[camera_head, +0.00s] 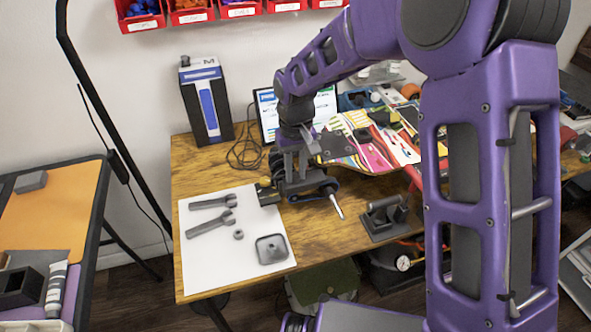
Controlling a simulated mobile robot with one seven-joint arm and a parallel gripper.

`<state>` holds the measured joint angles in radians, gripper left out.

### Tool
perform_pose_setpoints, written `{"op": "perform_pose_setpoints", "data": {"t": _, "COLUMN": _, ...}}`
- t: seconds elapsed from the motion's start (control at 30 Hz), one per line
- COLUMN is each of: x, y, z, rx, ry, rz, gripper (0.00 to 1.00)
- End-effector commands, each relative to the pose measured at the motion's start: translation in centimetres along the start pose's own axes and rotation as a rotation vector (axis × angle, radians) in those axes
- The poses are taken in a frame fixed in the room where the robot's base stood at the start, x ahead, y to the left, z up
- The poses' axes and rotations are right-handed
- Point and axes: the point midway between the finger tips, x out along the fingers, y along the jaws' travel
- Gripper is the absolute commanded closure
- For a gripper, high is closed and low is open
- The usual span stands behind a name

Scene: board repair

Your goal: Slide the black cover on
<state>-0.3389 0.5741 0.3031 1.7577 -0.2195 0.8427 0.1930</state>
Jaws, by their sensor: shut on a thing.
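My gripper (291,172) points down over the left-middle of the wooden table. Its fingers are shut on a dark part that I take for the black cover (312,182); the fingers hide some of it, and its exact outline is hard to make out. Just below and right of it is a dark, belt-like loop (318,194). I cannot tell whether the cover touches the parts beneath. A small dark block (268,194) sits left of the fingers. A colourfully printed board (372,142) lies behind and to the right, partly hidden by my arm.
A white sheet (208,266) on the table's left carries two grey wrenches (211,224), a nut-like ring (238,234) and a square grey tray (270,249). A pale-tipped tool (334,205) and a dark fixture (384,218) lie to the right. A tall box (205,100) stands behind.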

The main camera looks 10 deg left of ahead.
Motion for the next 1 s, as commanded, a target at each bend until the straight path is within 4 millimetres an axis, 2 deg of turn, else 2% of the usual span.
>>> {"op": "perform_pose_setpoints", "data": {"t": 0.5, "x": 0.01, "y": -0.03, "z": -0.01, "rx": 0.0, "ry": 0.0, "rz": 0.0, "gripper": 1.0}}
{"op": "perform_pose_setpoints", "data": {"t": 1.0, "x": 0.84, "y": -0.04, "z": -0.01, "rx": 0.0, "ry": 0.0, "rz": 0.0, "gripper": 1.0}}
